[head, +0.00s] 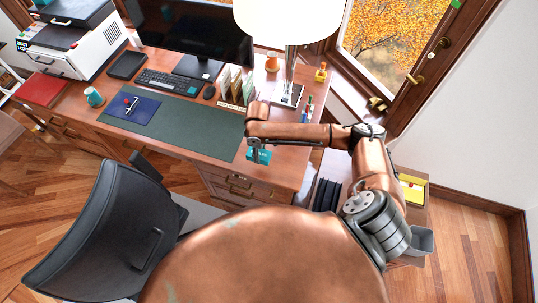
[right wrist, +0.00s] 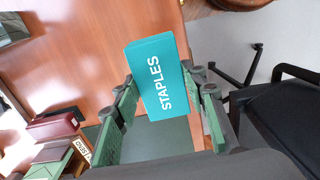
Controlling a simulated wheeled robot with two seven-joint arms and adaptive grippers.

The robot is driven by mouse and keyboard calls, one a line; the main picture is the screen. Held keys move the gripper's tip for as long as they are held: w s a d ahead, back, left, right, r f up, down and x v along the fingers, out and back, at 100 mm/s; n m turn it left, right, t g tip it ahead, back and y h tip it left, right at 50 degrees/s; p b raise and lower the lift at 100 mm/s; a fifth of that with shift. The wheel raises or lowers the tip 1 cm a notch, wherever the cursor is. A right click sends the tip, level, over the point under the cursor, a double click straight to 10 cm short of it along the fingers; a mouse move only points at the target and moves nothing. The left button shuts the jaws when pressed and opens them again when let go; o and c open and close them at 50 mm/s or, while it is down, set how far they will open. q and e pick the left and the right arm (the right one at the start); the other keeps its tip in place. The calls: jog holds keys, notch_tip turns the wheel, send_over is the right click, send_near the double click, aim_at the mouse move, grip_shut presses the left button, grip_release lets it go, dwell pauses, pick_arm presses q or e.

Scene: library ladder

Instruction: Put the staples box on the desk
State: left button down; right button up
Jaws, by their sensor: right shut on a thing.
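The staples box (head: 261,156) is a small teal box, and its white STAPLES lettering shows in the right wrist view (right wrist: 158,78). My right gripper (head: 256,144) is shut on it, with one finger on each side of the box. In the head view the box appears over the desk's (head: 285,165) front right part, just right of the dark green mat. I cannot tell whether it touches the desk top. My left gripper is not in view.
A green desk mat (head: 200,128), keyboard (head: 168,82), monitor (head: 195,35) and lamp (head: 287,20) are on the desk. A pen holder (head: 307,112) and upright files (head: 235,85) stand near my right forearm. An office chair (head: 105,225) stands in front. Bare wood lies around the box.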

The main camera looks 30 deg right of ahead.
jog(key=d+f, duration=0.2)
jog(key=f, duration=0.1)
jog(key=w+d+f, duration=0.1)
jog(key=d+f, duration=0.2)
jog(key=shift+w+d, duration=0.15)
jog(key=shift+w, duration=0.05)
jog(key=shift+d+f, duration=0.15)
jog(key=shift+f, duration=1.5)
jog(key=shift+f, duration=0.15)
jog(key=o, duration=1.3)
jog(key=shift+o, duration=0.2)
notch_tip(320, 180, up, 12)
